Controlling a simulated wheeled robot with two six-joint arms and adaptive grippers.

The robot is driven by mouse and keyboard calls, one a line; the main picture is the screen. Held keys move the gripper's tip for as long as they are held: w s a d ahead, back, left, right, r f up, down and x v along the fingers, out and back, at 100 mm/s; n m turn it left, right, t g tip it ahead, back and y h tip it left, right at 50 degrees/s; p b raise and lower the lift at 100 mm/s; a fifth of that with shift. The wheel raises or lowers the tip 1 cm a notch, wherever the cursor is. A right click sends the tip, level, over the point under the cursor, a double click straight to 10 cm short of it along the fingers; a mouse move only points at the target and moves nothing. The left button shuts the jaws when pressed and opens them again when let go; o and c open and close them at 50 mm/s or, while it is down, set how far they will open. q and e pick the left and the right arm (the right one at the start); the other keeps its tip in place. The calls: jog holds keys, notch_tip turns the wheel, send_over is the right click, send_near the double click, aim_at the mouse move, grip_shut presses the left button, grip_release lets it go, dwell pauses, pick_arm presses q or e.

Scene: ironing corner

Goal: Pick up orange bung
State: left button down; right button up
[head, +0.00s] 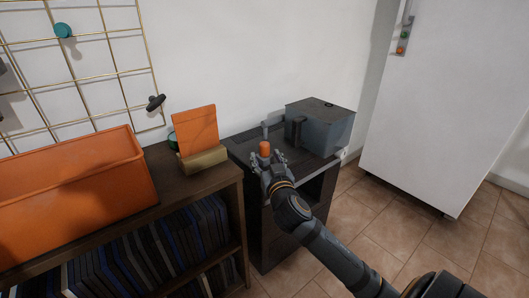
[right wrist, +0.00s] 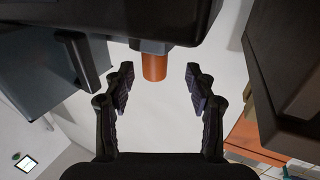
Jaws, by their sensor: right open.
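In the right wrist view clear gaps show between each fingertip and the bung, so the gripper (right wrist: 159,76) holds nothing. My left gripper is not in view.
A grey tank (head: 328,128) with a dark handle stands behind and right of the bung. A brown shelf (head: 158,164) at the left bears an orange bin (head: 70,190) and an orange card in a holder (head: 196,130). A white cabinet (head: 445,100) stands right; open tiled floor lies before it.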

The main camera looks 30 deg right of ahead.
aim_at(266, 152)
jog(key=shift+w+d, duration=0.2)
jog(key=shift+w, duration=0.1)
jog(key=b+x, duration=0.1)
jog(key=x, duration=0.1)
jog(key=b+x, duration=0.1)
jog(key=x, duration=0.1)
jog(key=shift+s+d+f, duration=0.1)
jog(key=shift+d, duration=0.15)
jog(key=shift+w, duration=0.2)
grip_shut()
